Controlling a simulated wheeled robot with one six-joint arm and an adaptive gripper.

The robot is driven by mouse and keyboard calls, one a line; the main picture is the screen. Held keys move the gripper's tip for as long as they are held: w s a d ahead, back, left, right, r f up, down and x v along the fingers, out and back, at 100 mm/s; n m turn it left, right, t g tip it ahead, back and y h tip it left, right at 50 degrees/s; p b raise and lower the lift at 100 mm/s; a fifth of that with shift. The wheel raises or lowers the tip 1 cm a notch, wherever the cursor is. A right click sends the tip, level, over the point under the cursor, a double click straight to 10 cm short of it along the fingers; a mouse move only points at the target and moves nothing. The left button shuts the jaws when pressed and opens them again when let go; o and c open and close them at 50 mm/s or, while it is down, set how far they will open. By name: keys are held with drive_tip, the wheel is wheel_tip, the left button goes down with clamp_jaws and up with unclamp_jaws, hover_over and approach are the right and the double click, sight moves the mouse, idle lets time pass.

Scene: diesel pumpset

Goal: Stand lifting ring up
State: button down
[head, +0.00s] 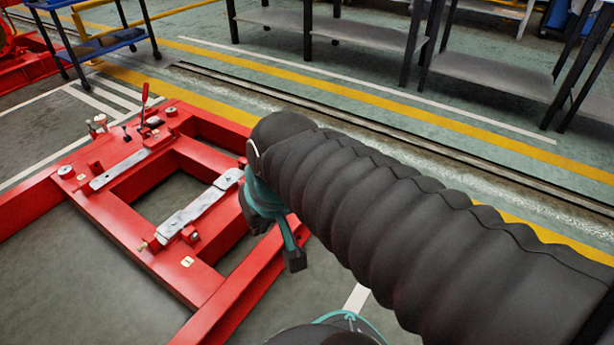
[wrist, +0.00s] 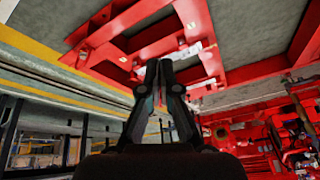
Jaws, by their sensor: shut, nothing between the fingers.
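My gripper (wrist: 159,64) shows in the wrist view with its two dark fingers drawn together and nothing between them. Past its tips is the red pumpset frame (wrist: 110,55), not visibly touched by the fingers. In the head view the red frame (head: 205,270) lies at the left, and my black-sleeved arm reaches toward its right side. The fingers cannot be made out clearly there. I cannot pick out the lifting ring for certain in either view; it may be hidden or too small.
Two pale metal bars (head: 200,208) and small fittings sit on the frame. A red lever (head: 145,95) stands at its far corner. A blue cart (head: 95,40) and dark benches (head: 370,35) stand behind. Floor between frame and benches is open.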

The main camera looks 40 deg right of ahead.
drive_tip(key=w+d+f+m+t+y+p, duration=0.1)
drive_tip(key=w+d+f+m+y+p, duration=0.1)
drive_tip(key=w+d+f+m+y, duration=0.65)
drive_tip(key=w+d+f+m+y+p, duration=0.25)
drive_tip(key=w+d+m, duration=0.45)
drive_tip(key=w, duration=0.4)
drive_tip(key=s+d+f+m+t+h+p, duration=0.15)
drive_tip(key=d+f+m+t+h, duration=0.35)
drive_tip(key=d+f+m, duration=0.6)
drive_tip(key=s+d+f+m+t+h+p, duration=0.1)
drive_tip(key=s+d+f+m+t+h, duration=0.2)
drive_tip(key=d+f+m+t, duration=0.75)
drive_tip(key=w+r+n+g, duration=0.2)
drive_tip(key=w+n+g, duration=0.1)
drive_tip(key=w, duration=1)
drive_tip(key=shift+w+a+r+n, duration=0.2)
drive_tip(key=shift+n, duration=0.5)
